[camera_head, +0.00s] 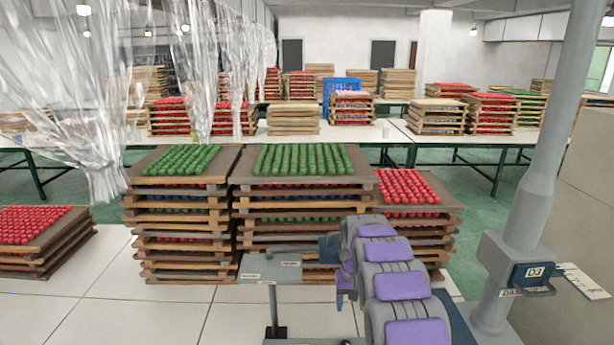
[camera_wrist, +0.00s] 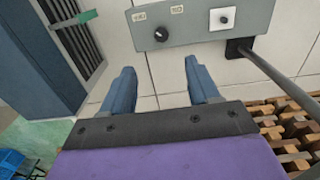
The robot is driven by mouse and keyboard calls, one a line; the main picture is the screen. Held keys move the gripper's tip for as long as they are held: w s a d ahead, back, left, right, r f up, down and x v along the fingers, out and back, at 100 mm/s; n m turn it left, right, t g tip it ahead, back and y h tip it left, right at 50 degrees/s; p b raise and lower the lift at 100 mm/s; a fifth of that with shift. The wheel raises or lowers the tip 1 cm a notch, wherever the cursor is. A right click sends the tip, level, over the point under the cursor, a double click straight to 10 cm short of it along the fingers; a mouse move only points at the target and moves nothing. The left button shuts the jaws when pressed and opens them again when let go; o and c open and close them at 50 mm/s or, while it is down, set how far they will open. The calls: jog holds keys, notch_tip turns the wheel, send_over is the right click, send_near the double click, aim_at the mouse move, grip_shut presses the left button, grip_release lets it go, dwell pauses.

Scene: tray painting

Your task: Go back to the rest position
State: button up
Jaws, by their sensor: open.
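My gripper (camera_wrist: 157,88) is open and empty in the wrist view, its two blue fingers apart. Past the fingertips is a grey control panel (camera_wrist: 188,27) with a black knob (camera_wrist: 161,34) and a white square switch (camera_wrist: 222,19). No contact between the fingers and the panel shows. In the head view my arm, with purple pads, reaches forward at the lower middle. The same kind of panel (camera_head: 270,268) stands on a post left of it. The fingers are hidden behind the arm in the head view.
Stacked wooden trays of green pieces (camera_head: 182,160) and (camera_head: 303,158) stand ahead, with red-piece trays (camera_head: 407,187) to the right. A grey pole (camera_head: 545,150) with a D3 box (camera_head: 532,274) rises at right. Clear plastic sheeting (camera_head: 85,90) hangs at left. Light floor (camera_head: 90,290) is open at lower left.

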jog(key=s+r+b, duration=0.1)
jog(key=s+r, duration=0.6)
jog(key=s, duration=0.5)
jog(key=s+r+b, duration=0.1)
jog(key=s+r, duration=0.5)
jog(key=s, duration=0.6)
jog(key=s+f+g+b, duration=0.1)
jog(key=s+f, duration=0.1)
jog(key=s, duration=2.5)
jog(key=shift+g+b, duration=0.3)
